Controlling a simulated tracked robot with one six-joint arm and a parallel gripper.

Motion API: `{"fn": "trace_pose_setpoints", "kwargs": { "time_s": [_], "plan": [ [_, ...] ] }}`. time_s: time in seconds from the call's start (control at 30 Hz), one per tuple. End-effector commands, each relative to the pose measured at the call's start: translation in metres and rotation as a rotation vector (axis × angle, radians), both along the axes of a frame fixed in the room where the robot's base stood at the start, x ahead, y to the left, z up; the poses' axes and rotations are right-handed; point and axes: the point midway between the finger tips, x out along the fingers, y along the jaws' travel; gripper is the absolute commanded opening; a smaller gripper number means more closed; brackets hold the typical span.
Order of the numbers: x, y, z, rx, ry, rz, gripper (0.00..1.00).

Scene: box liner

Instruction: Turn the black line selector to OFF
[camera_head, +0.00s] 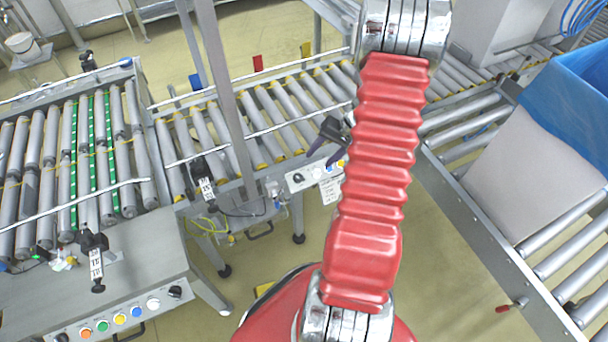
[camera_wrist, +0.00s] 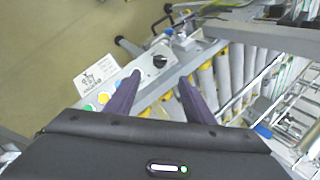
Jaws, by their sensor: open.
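A black selector knob (camera_head: 297,177) sits at the left end of a grey control panel (camera_head: 310,182) under the middle roller conveyor. In the wrist view the knob (camera_wrist: 160,61) is on the panel (camera_wrist: 146,70), just beyond and between my fingertips. My gripper (camera_head: 322,153) has purple fingers and is spread open above the panel, with nothing held. In the wrist view the gripper (camera_wrist: 161,78) straddles the line to the knob and appears apart from it. The knob's pointer setting is too small to read.
Coloured buttons (camera_wrist: 103,97) sit near my left finger, with a white label plate (camera_wrist: 97,75) beside the panel. Another panel (camera_head: 120,312) at lower left carries a black knob (camera_head: 175,291) and coloured buttons. A box with blue liner (camera_head: 545,165) stands on the right conveyor.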

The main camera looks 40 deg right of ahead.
Motion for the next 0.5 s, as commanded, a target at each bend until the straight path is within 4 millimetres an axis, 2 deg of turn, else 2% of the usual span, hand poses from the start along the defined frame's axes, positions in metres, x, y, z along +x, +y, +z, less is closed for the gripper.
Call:
{"fn": "trace_pose_setpoints", "kwargs": {
  "time_s": [0.27, 0.5],
  "plan": [
    [0.002, 0.002, -0.005, 0.001, 0.001, 0.001, 0.48],
    [0.012, 0.011, -0.029, 0.004, 0.003, 0.002, 0.48]
  ]
}}
